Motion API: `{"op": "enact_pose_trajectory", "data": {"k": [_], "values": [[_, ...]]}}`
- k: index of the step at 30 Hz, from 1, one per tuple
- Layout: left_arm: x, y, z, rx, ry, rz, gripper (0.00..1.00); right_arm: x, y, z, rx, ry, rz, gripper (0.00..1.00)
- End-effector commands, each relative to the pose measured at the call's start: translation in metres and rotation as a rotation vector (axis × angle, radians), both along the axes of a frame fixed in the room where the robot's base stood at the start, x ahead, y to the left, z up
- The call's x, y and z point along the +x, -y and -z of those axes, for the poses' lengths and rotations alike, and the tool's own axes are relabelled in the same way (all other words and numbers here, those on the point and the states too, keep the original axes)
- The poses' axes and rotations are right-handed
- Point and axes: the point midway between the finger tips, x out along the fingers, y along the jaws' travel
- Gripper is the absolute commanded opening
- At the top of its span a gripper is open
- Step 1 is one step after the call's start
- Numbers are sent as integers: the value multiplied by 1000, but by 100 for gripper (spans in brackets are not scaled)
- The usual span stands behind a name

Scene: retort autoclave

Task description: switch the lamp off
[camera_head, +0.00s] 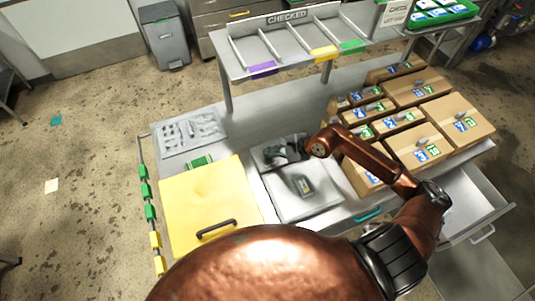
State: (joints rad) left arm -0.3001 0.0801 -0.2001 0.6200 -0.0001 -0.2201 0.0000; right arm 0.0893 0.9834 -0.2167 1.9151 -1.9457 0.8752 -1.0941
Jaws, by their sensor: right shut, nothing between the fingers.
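My right arm comes in from the lower right, and its right gripper (276,153) is over the grey bench, at the back edge of a pale square plate (310,204). The gripper is shut and looks empty. A small dark grey device with a light face (303,186) is on the plate, just in front of the gripper and apart from it as seen here. I cannot make out a lamp or its switch for certain. My left gripper is not in view.
A yellow lid with a black handle (208,205) lies left of the plate. Several cardboard boxes (420,145) crowd the bench on the right. A shelf marked CHECKED (290,45) stands behind. An open drawer (475,205) juts out at the right.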

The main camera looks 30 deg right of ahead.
Motion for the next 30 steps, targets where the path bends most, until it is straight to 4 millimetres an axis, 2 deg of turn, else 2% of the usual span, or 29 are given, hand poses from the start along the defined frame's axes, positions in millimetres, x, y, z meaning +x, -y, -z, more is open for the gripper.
{"op": "enact_pose_trajectory", "data": {"k": [11,30], "values": [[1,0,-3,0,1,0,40,0,0,-5,-1,0,-1,0],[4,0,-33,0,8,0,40,0,0,-60,-1,1,-1,0]]}}
